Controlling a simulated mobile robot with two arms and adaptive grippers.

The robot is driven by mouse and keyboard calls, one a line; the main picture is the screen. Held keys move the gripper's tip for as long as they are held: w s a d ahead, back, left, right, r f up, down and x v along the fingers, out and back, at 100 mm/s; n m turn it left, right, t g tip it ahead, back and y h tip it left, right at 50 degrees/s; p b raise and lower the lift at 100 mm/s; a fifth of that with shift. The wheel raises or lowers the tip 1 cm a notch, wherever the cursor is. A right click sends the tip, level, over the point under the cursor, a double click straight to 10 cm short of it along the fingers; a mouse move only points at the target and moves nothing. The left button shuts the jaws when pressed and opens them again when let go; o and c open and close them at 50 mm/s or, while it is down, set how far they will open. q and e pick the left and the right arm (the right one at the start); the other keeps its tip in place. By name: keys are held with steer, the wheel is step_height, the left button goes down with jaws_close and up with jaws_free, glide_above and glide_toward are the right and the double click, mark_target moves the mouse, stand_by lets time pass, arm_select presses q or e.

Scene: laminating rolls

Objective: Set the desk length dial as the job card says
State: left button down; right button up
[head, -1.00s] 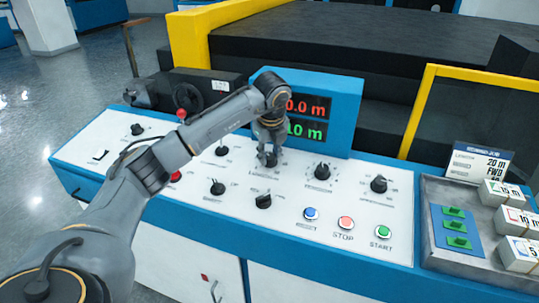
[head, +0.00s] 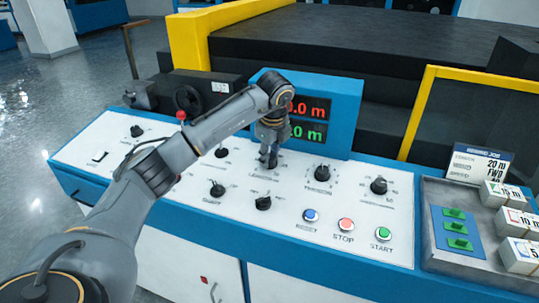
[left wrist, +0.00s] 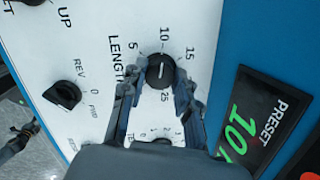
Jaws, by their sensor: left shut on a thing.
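The black length dial (left wrist: 160,72) shows in the left wrist view, labelled LENGTH, with marks 5, 10, 15 and 25 visible around it. Its white line lies roughly towards 10. My left gripper (head: 268,161) points down at the dial and is shut on it, with one finger on each side in the left wrist view (left wrist: 158,90). The preset display (left wrist: 243,122) reads 10 in green; the gripper partly covers it in the head view (head: 310,133). The job card (head: 478,160) at the right reads 20 m and FWD. My right gripper is not in view.
Close by are a tension knob (head: 322,173), a speed knob (head: 379,185) and a black selector (head: 263,203). Reset (head: 311,215), stop (head: 346,225) and start (head: 383,233) buttons line the front. A grey tray (head: 435,250) with labelled boxes stands at the right.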

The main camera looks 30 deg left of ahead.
arm_select(q)
steer(key=shift+f, duration=0.1)
steer(key=c, duration=1)
jaws_free()
steer(key=shift+r, duration=0.25)
steer(key=v, duration=1.1)
steer(key=shift+r, duration=0.3)
